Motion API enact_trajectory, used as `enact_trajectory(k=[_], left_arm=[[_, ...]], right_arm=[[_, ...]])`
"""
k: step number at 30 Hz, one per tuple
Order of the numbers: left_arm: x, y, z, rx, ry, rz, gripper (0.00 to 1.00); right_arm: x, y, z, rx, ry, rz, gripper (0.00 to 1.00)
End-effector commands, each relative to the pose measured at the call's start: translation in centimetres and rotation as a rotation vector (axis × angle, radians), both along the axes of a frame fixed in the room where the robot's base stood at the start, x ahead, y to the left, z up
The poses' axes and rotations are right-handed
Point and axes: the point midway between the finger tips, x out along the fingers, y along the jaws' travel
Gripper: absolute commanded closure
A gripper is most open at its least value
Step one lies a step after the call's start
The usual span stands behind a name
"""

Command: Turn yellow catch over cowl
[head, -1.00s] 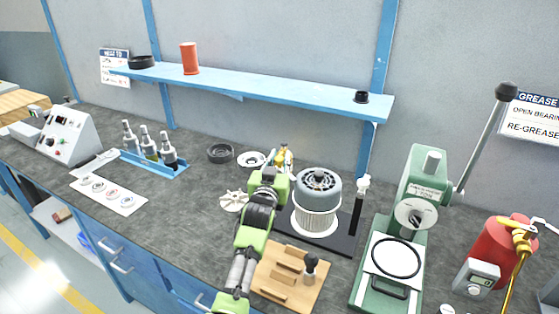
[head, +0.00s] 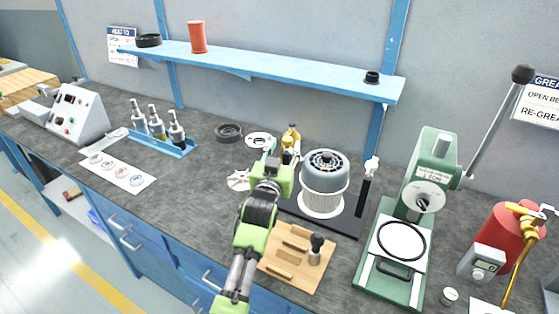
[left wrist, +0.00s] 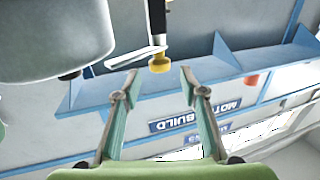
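The yellow catch (head: 291,137) stands behind the grey cowl (head: 325,170), on its left side in the head view. My left gripper (head: 287,158) is just in front of the catch and hides its lower part. In the left wrist view, the catch's yellow knob (left wrist: 160,64) on a dark post lies ahead of and between the tips of my open left gripper (left wrist: 157,80), with no contact visible. The cowl (left wrist: 50,38) fills the upper left there. My right gripper is in neither view.
A black post with a white top (head: 370,170) stands right of the cowl. A wooden block tray (head: 285,275) lies in front, with a green press (head: 425,185) to the right. A blue shelf (head: 260,65) runs along the wall behind.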

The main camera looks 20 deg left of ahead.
Motion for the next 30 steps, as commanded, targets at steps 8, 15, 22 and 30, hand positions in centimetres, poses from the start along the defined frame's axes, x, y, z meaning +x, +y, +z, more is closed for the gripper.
enact_trajectory(k=[8, 15, 22, 30], left_arm=[[-5.0, -0.5, -0.1, -0.003, 0.001, -0.001, 0.61], [-6.9, -0.7, 0.1, -0.002, -0.001, -0.001, 0.61], [-7.0, -0.7, 0.0, -0.002, 0.000, -0.001, 0.61], [-7.3, 0.6, -0.1, 0.015, -0.026, -0.009, 1.00]], right_arm=[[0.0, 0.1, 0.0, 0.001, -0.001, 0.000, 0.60], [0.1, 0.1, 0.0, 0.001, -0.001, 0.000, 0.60], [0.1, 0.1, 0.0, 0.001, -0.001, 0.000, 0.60], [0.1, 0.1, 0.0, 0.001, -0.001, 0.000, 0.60]])
